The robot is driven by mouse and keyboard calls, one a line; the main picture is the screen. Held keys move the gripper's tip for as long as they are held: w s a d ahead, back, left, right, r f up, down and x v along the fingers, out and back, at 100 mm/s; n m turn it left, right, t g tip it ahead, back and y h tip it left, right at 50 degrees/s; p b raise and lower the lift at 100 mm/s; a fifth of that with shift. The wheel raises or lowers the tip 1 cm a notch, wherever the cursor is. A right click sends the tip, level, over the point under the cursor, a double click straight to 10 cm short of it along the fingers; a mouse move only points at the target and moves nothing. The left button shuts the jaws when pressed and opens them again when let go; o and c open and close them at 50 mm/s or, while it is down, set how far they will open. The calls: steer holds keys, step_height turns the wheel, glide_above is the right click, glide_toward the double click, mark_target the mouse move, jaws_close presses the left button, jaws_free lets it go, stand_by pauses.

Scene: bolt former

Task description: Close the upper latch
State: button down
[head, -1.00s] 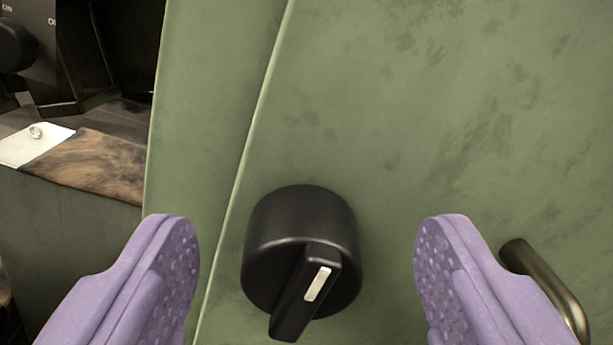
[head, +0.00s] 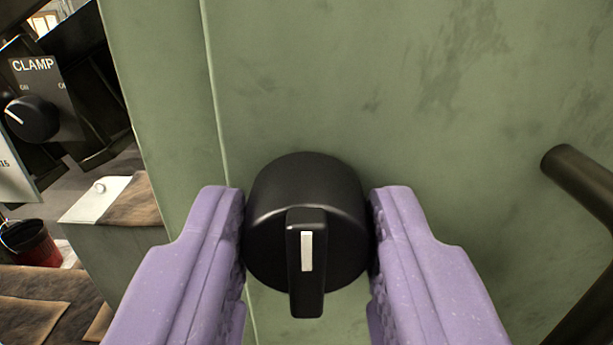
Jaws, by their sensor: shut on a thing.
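The latch (head: 338,192) is a round black knob with a raised bar handle and a white mark. It sits on a green panel (head: 330,90), close to a vertical seam. Its bar points straight down in the picture. My gripper (head: 307,235), with two purple fingers, is shut on the knob. One finger presses each side of it, left and right. The frame shows only this one latch on the panel, so I cannot tell from it whether it is the upper one.
A dark metal handle (head: 585,180) stands out from the panel on the right. At the left is a plate marked CLAMP with another black knob (head: 33,118). A red bucket (head: 38,250) stands lower left. The panel above the latch is bare.

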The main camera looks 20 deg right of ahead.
steer(key=n+p, duration=0.1)
steer(key=n, duration=0.2)
steer(key=shift+r, duration=0.15)
steer(key=n+p, duration=0.2)
steer(key=n, duration=0.5)
steer(key=shift+n+p, duration=0.4)
steer(key=c, duration=0.5)
jaws_free()
steer(key=b+v, duration=0.2)
steer(key=v, duration=0.6)
steer(key=shift+b, duration=0.4)
steer(key=shift+d+f, duration=0.1)
steer(key=shift+f, duration=0.1)
